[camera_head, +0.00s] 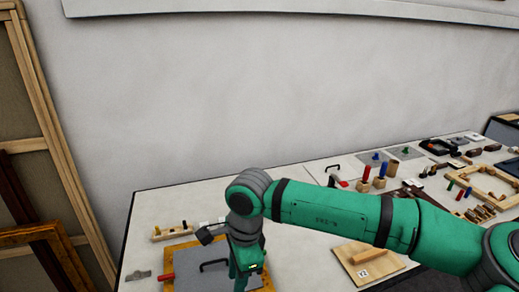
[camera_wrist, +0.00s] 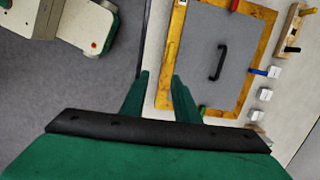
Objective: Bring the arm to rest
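My arm reaches from the right across the head view, with the wrist bent down over the near left part of the table. My gripper (camera_wrist: 160,78) shows two green fingers with a clear gap and nothing between them. In the head view the gripper is seen only partly, low in front of a gold-framed grey panel (camera_head: 207,279). That panel, with a black handle (camera_wrist: 220,62), lies beside the fingers in the wrist view.
The white table (camera_head: 148,208) runs along a grey wall. A wooden rack (camera_head: 172,232) stands behind the panel. A wooden board (camera_head: 378,252) lies below my forearm, and many small tools and blocks fill the right side. Large frames (camera_head: 40,262) lean at the left.

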